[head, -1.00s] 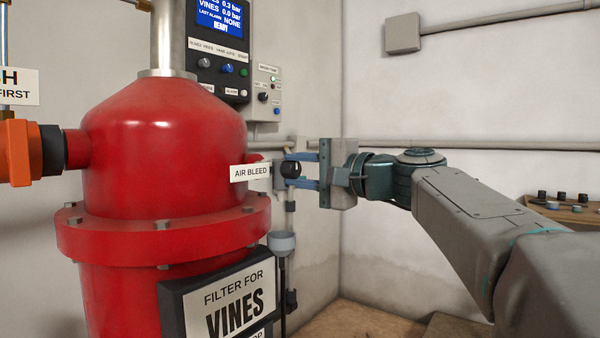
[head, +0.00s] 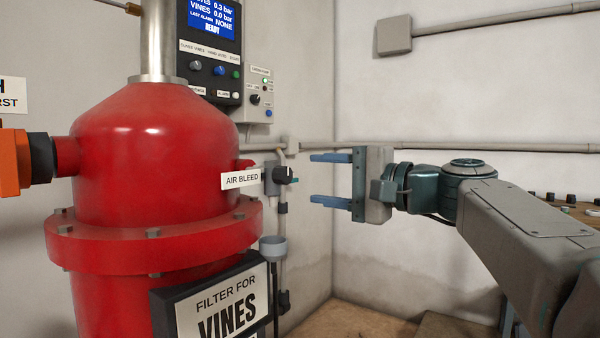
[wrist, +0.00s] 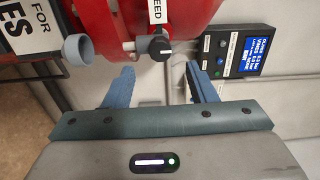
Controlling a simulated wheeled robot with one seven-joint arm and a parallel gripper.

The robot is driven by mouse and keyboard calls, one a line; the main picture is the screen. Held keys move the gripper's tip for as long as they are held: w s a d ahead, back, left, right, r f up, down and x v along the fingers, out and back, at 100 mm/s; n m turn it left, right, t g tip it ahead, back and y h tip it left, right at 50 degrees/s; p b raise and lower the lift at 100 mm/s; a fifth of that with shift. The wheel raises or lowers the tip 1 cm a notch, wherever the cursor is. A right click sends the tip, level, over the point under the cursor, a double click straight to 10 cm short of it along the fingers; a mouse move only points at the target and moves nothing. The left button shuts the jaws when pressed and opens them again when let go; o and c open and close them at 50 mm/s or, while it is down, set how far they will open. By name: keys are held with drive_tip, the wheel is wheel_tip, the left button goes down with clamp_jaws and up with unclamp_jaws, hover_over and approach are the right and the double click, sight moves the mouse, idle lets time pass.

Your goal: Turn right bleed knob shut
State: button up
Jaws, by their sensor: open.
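The black bleed knob (head: 283,175) sits on a small grey valve (head: 269,180) at the right side of the red filter tank (head: 150,160), by the "AIR BLEED" label (head: 241,180). My gripper (head: 320,179) is open and empty, to the right of the knob and apart from it. In the wrist view the knob (wrist: 159,47) lies beyond the two blue fingertips (wrist: 160,75), roughly midway between them, with a pale pointer line on its face.
A control panel (head: 212,70) and a small switch box (head: 258,97) are on the wall behind. A "FILTER FOR VINES" sign (head: 225,300) juts out from the tank's front.

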drive_tip(key=p+v, duration=0.1)
drive_tip(key=v, duration=0.5)
drive_tip(key=shift+s+d, duration=0.2)
drive_tip(key=shift+d, duration=0.05)
drive_tip(key=s+a+f+n+g+h+p, duration=0.25)
drive_tip(key=s+f+g+h+p, duration=0.35)
drive_tip(key=p, duration=1.3)
drive_tip(key=s+d+r+n+g+h+p, duration=0.1)
drive_tip(key=s+d+n+h+p, duration=0.3)
drive_tip(key=p, duration=1.2)
drive_tip(key=shift+s+d+n+g+h+p, duration=0.4)
drive_tip(key=shift+s+d+g+h, duration=0.25)
drive_tip(key=shift+s+h, duration=1.7)
drive_tip(key=shift+s+y, duration=0.25)
